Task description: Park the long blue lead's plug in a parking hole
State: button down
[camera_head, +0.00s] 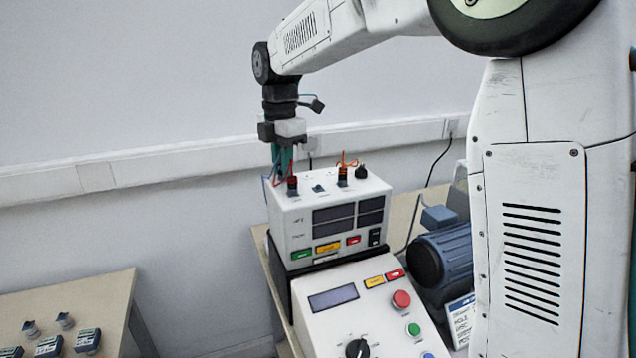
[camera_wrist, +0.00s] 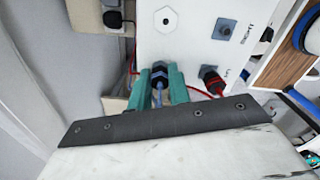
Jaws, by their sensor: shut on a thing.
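My gripper (camera_head: 283,160) points down at the left rear of the top of a white instrument box (camera_head: 290,222). In the wrist view its teal fingers (camera_wrist: 160,84) are shut on a dark blue-black plug (camera_wrist: 159,73), with a blue lead (camera_wrist: 158,96) running back between them. The plug's tip is against or just over the box's white top panel (camera_wrist: 190,48); I cannot tell whether it is seated in a hole. A pale hex fitting with a small dark centre (camera_wrist: 165,20) lies farther along the panel. I cannot tell if it is a parking hole.
A red plug (camera_wrist: 212,80) with a red lead stands beside my gripper. An orange lead (camera_head: 347,160) and a black knob (camera_head: 361,171) are on the box's right. A control console (camera_head: 335,320) stands in front, and a blue motor (camera_head: 443,258) at right.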

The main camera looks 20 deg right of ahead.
jog(key=shift+f, duration=0.15)
dwell(0.4)
jog(key=c, duration=1.2)
grip_release()
jog(key=shift+c, duration=0.2)
jog(key=shift+r, duration=2.5)
